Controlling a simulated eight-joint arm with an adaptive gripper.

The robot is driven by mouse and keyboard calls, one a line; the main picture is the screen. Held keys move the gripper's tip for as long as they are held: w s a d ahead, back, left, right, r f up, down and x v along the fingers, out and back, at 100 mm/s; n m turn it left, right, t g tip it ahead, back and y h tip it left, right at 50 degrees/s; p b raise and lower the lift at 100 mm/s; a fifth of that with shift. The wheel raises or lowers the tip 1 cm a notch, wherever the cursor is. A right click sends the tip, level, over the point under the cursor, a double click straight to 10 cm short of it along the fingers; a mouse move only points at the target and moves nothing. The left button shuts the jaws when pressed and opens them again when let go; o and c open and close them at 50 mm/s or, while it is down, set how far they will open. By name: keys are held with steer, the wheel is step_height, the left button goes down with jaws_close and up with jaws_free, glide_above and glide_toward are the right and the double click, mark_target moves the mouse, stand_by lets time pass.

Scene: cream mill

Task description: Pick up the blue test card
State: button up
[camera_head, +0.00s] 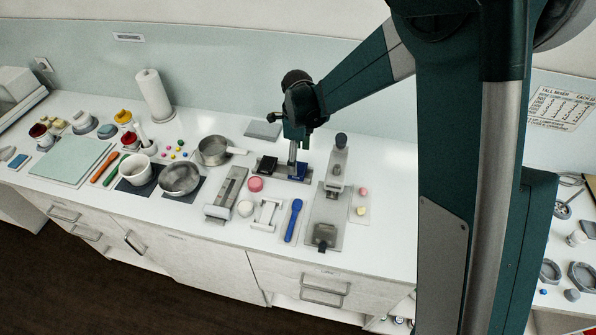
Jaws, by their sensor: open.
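A small dark blue card (299,170), which looks like the blue test card, stands on a dark grey base (284,178) in the middle of the counter. A black block (266,165) is on the left part of the same base. My gripper (292,156) is open and points down just above or beside the blue card. The small size and the overlap hide whether they touch. The upper part of the card is partly hidden behind the gripper.
A grey slide device (229,190) and pans (180,178) stand to the left. A tall grey press (336,170) is close on the right.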

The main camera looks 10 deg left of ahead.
mark_target(298, 170)
steer(key=shift+w+d+f, duration=0.1)
steer(key=shift+f, duration=2.5)
steer(key=shift+f, duration=0.25)
steer(key=c, duration=0.9)
